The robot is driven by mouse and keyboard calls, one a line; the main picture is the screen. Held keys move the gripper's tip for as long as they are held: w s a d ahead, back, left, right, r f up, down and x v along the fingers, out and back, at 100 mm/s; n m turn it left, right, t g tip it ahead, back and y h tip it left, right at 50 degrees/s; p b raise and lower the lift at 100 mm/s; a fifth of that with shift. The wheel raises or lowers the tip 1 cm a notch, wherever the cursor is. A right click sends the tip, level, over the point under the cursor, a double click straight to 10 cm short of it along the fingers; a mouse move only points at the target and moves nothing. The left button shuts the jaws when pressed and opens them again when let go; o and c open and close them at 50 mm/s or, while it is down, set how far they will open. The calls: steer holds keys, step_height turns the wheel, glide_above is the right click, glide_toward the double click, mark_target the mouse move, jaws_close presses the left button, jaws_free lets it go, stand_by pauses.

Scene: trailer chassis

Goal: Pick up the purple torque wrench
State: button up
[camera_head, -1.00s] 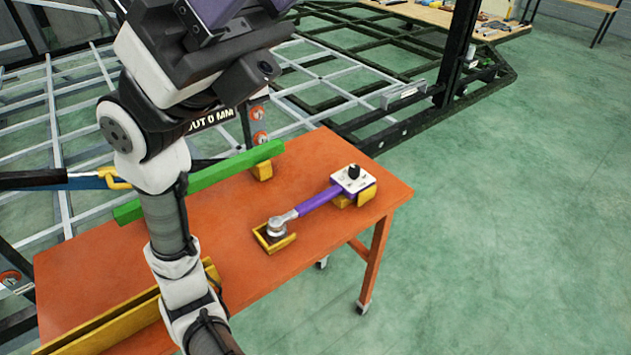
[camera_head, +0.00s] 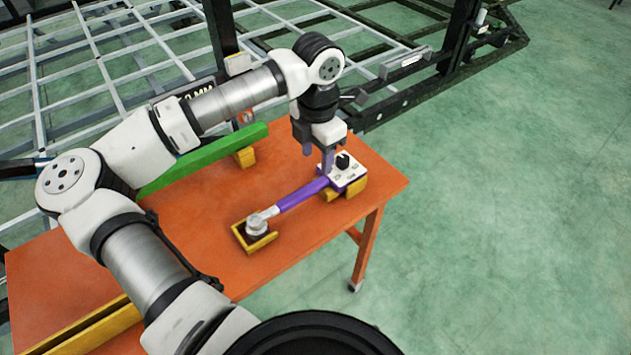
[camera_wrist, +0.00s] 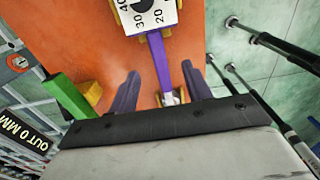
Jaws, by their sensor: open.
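The purple torque wrench (camera_head: 300,195) lies on the orange table. Its silver head rests at a small yellow tray (camera_head: 240,238), and its other end meets a white block with a black knob (camera_head: 345,168) on a yellow support. My gripper (camera_head: 326,170) points down over the wrench handle close to the white block. In the wrist view the two purple fingers of my gripper (camera_wrist: 160,85) are apart, one on each side of the purple handle (camera_wrist: 159,58). The gap between them holds no grip on the handle. The wrench head is partly hidden behind the gripper body there.
The orange table (camera_head: 320,240) has bare room in front of the wrench. A green bar (camera_head: 200,160) on yellow supports lies behind, and a yellow bar (camera_head: 85,330) runs along the left. The trailer frame (camera_head: 90,80) stands behind the table.

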mark_target(315, 184)
step_height(315, 184, down, 6)
steer(key=shift+r+p, duration=0.1)
steer(key=shift+p, duration=0.5)
steer(key=f+p, duration=0.1)
steer(key=f, duration=0.1)
steer(key=f+p, duration=0.1)
steer(key=f, duration=0.1)
steer(key=shift+w+a, duration=0.15)
steer(key=shift+a, duration=0.05)
steer(key=shift+f, duration=0.65)
jaws_close()
